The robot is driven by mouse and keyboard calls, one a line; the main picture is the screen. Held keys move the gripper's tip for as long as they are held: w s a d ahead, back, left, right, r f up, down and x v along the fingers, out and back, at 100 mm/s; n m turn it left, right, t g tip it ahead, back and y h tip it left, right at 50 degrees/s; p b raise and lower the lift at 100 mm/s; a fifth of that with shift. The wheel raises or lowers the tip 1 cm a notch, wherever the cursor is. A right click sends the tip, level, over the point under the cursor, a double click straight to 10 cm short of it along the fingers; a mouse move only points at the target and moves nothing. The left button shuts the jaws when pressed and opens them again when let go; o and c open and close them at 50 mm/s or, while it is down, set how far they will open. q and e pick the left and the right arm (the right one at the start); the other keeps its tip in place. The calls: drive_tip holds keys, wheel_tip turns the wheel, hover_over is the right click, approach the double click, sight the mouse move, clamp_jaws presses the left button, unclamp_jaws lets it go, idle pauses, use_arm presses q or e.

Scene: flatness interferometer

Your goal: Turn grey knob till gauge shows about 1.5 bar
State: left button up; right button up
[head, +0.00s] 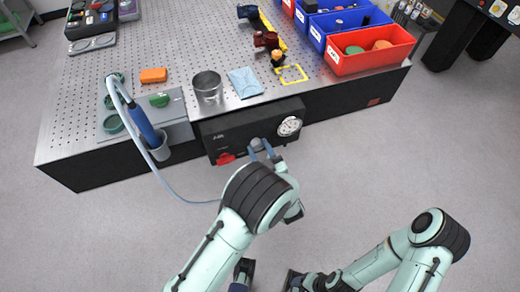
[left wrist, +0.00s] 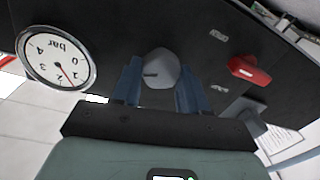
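The grey knob (left wrist: 160,68) is on the front of a black box (head: 250,132). In the left wrist view its sides lie between the blue fingertips of my left gripper (left wrist: 160,75), which look closed against it; a dark index line shows on its face. In the head view my left gripper (head: 262,148) is at the box front and mostly covers the knob. The round white gauge (left wrist: 57,58), marked in bar, appears upside down in the wrist view. Its red needle seems to point between 1 and 2. The gauge also shows in the head view (head: 289,126). My right gripper (head: 295,281) is low in the head view, away from the box.
A red knob (left wrist: 249,70) is on the same panel. The perforated table (head: 200,50) carries a metal cup (head: 207,86), a blue cloth (head: 245,82), an orange block (head: 153,75) and a red bin (head: 372,64). A hose (head: 165,185) hangs left of the box. The floor in front is clear.

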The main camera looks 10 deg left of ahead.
use_arm(q)
drive_tip(key=shift+m+p, duration=0.3)
drive_tip(key=shift+m, duration=0.2)
drive_tip(key=o, duration=1.1)
drive_tip(key=shift+c, duration=0.2)
drive_tip(key=shift+d, duration=0.1)
drive_tip(key=v, duration=1.3)
drive_tip(key=shift+s+b, duration=0.2)
drive_tip(key=shift+b, duration=0.1)
